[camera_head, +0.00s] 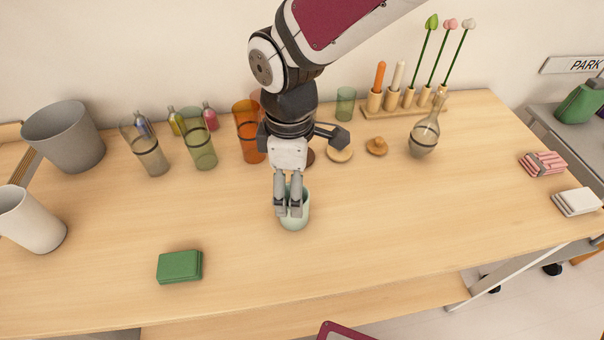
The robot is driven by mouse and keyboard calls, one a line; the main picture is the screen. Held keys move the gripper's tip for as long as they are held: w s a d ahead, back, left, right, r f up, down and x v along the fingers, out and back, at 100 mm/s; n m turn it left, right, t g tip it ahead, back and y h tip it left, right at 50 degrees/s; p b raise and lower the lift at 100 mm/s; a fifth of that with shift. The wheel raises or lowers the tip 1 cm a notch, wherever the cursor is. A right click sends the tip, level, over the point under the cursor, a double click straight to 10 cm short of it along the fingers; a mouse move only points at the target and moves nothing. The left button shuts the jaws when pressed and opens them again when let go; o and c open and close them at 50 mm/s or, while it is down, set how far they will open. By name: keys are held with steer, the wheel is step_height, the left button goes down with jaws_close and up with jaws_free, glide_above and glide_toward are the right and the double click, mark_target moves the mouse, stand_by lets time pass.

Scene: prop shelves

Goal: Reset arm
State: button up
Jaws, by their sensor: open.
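My gripper (289,212) is at the middle of the wooden table (370,225), pointing down. Its two fingers are in front of or at the rim of a pale green cup (295,224), and they hide part of it. The cup stands upright on the table. I cannot tell whether the fingers touch it. The gap between the fingers looks narrow. My arm reaches down from the top of the picture.
Tinted glasses (200,152) and a grey bucket (66,137) stand at the back left. A white cup (30,220), a green box (180,267), a flask (424,138) and a wooden rack (405,109) are around. The front right table is clear.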

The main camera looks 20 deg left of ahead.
step_height(320, 180, up, 6)
steer(key=w+d+r+m+t+p, duration=0.1)
steer(key=d+r+m, duration=0.35)
steer(key=d, duration=0.45)
steer(key=w+d+r+m+t, duration=0.1)
steer(key=d+r+m, duration=0.35)
steer(key=d, duration=0.55)
steer(key=s+d+r+m+t, duration=0.1)
steer(key=s+d+m, duration=0.4)
steer(key=d+m, duration=0.1)
steer(key=s+d+r+m+t+p, duration=0.1)
steer(key=s+d+m, duration=0.4)
steer(key=d, duration=0.4)
steer(key=shift+s+d+r+m, duration=0.3)
steer(key=shift+r+m, duration=0.05)
steer(key=shift+m, duration=0.35)
